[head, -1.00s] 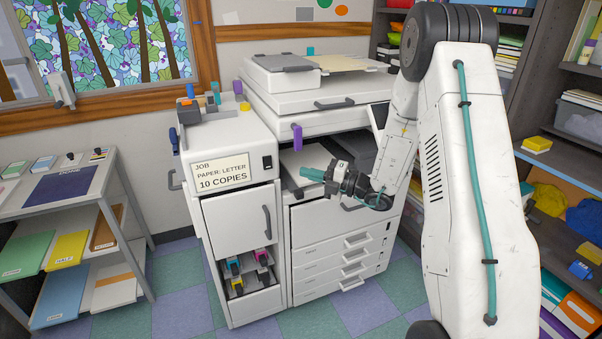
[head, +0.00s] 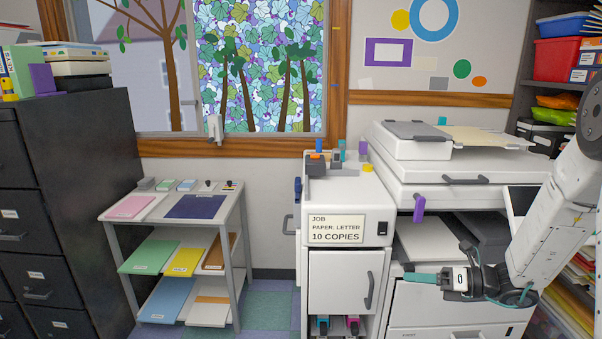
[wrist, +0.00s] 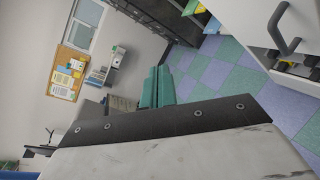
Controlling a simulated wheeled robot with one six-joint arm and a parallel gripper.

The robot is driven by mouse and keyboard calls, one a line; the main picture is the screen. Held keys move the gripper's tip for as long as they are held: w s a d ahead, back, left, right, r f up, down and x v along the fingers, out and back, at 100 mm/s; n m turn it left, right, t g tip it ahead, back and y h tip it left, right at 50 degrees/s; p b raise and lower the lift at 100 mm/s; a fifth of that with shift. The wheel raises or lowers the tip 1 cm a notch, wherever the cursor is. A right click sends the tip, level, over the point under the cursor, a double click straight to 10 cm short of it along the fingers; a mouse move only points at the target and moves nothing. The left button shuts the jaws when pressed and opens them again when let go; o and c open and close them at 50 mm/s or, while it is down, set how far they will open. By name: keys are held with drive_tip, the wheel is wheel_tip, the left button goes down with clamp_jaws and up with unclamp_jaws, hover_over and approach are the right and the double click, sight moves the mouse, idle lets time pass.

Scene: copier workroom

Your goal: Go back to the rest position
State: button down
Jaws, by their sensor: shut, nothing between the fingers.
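My gripper (head: 408,275) shows at the lower right of the head view, in front of the copier (head: 440,185), with its teal fingers pointing left. The fingers are together with nothing between them. In the wrist view the teal fingers (wrist: 157,88) lie side by side, pointing toward the floor and the far wall. My arm comes in from the right edge of the head view. The gripper looks clear of the cabinet beside the copier, though the exact gap is hard to tell.
The side cabinet (head: 350,270) with the job label stands left of my gripper. A shelf cart (head: 232,235) with coloured paper is further left, and a dark filing cabinet (head: 80,200) at the far left. Tiled floor (head: 268,305) shows between the cart and the side cabinet.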

drive_tip(key=s+a+r+n+g+h, duration=0.2)
drive_tip(key=s+r+n+g+h, duration=0.15)
drive_tip(key=s+n, duration=0.5)
drive_tip(key=s+a+r+n+g+h, duration=0.25)
drive_tip(key=s+n+g, duration=0.25)
drive_tip(key=s+n, duration=0.35)
drive_tip(key=s+d+r+n+t+h, duration=0.3)
drive_tip(key=s+r+n+h, duration=0.5)
drive_tip(key=s+n, duration=0.5)
wheel_tip(320, 180, up, 2)
drive_tip(key=shift+d+r+n+t+h, duration=0.15)
drive_tip(key=shift+d+n+t+h, duration=0.05)
drive_tip(key=shift+n+t+h, duration=0.25)
drive_tip(key=c, duration=2.1)
unclamp_jaws()
drive_tip(key=shift+s, duration=0.1)
drive_tip(key=shift+c, duration=0.2)
